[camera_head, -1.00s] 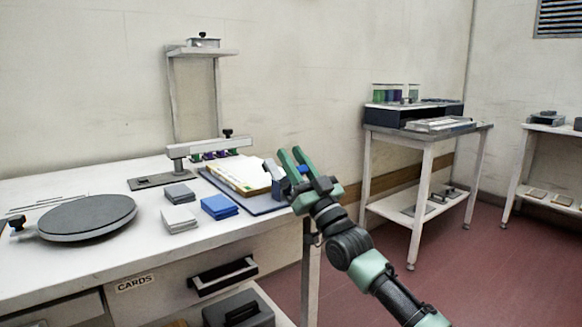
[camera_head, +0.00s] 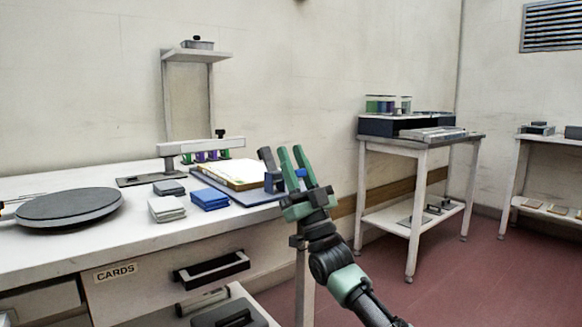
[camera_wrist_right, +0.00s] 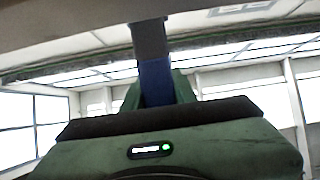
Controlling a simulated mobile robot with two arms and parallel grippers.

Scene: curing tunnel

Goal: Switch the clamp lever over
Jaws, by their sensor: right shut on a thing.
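The clamp (camera_head: 268,172) is a dark grey tilted piece at the right edge of the bench, by the papers on a board. Its lever has a blue part (camera_head: 302,172) that shows between the green fingers of my right gripper (camera_head: 292,160). In the right wrist view the grey lever arm (camera_wrist_right: 150,40) runs down to a blue grip (camera_wrist_right: 156,82), and my gripper is shut on that grip. The fingers hide part of the lever, so how far it is turned is hard to tell. My left gripper is not in view.
A blue card stack (camera_head: 210,199), a grey-white stack (camera_head: 167,208) and a round dark turntable (camera_head: 70,207) stand on the bench (camera_head: 130,228). A press frame (camera_head: 200,146) stands behind. A side table (camera_head: 420,145) is at the right, with open floor before it.

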